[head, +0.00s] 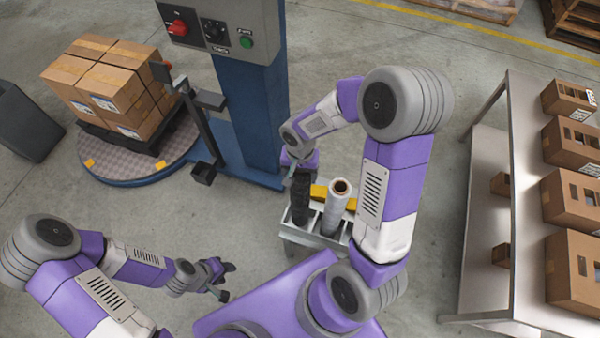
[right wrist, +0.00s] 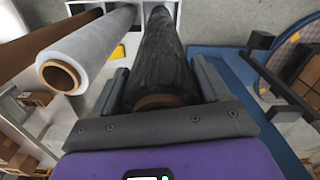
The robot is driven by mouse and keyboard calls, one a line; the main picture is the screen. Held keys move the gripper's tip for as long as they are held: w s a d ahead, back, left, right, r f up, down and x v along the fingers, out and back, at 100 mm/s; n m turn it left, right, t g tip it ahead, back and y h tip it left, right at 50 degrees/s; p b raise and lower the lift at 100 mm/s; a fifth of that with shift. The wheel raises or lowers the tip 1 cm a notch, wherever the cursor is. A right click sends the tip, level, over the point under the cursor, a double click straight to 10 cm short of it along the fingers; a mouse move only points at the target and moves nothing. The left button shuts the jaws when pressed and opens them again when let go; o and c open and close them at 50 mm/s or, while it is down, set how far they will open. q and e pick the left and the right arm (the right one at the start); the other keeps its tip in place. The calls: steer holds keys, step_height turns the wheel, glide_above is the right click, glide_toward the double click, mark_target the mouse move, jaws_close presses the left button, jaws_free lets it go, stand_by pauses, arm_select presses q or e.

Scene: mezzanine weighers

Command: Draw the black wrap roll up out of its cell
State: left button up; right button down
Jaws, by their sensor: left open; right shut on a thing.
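The black wrap roll (head: 300,199) stands upright in a cell of the grey rack (head: 313,242) in front of me in the head view. My right gripper (head: 300,172) is at the roll's top end, with its fingers on either side of it. In the right wrist view the black roll (right wrist: 166,55) runs between the fingers of the right gripper (right wrist: 160,90), its brown core end close to the palm. Its lower end reaches down to the white cell walls. My left gripper (head: 222,279) is open and empty, left of the rack and apart from it.
A clear wrap roll (head: 336,205) stands in the cell beside the black one, and something yellow (head: 319,191) lies behind. A blue wrapping machine column (head: 252,110) and a turntable with stacked cartons (head: 110,85) stand behind left. A metal shelf (head: 505,150) with boxes is at right.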

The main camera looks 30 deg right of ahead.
steer(key=shift+r+p, duration=2.5)
steer(key=shift+r, duration=1.2)
